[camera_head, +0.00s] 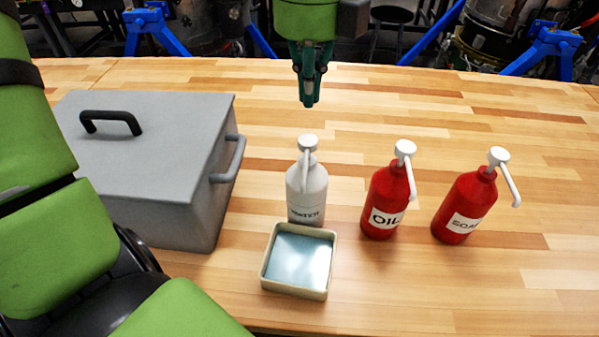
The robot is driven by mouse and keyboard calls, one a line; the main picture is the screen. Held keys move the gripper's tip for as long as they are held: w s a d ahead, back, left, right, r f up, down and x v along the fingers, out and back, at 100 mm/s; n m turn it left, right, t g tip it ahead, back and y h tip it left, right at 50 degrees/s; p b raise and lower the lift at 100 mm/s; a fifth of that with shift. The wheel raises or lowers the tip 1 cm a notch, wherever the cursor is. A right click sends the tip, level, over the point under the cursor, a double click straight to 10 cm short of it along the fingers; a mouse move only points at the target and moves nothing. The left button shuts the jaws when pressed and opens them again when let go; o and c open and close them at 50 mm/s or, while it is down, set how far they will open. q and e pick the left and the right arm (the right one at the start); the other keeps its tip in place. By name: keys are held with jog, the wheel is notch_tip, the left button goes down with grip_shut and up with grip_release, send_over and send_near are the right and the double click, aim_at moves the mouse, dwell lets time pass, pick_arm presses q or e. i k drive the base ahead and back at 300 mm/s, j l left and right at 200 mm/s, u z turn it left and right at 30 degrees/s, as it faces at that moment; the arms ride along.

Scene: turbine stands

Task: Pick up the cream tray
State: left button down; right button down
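The cream tray (331,266) stands near the front edge of the wooden table. It is a small square tray with a raised cream rim and a pale blue, shiny surface inside. My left gripper (310,101) points down at the top middle of the head view, well behind the tray and apart from it. Nothing shows in its teal fingers. They overlap in this view, so I cannot tell how far apart they are. My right gripper is not in view.
A white pump bottle (306,193) stands directly behind the tray. Red bottles labelled OIL (383,200) and apparently SOAP (467,205) stand to the right. A large grey lidded box (165,165) stands left. The table (420,290) is clear at front right.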

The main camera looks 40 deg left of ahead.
aim_at(298, 261)
jog(key=k+l, duration=1.55)
jog(key=k, duration=0.15)
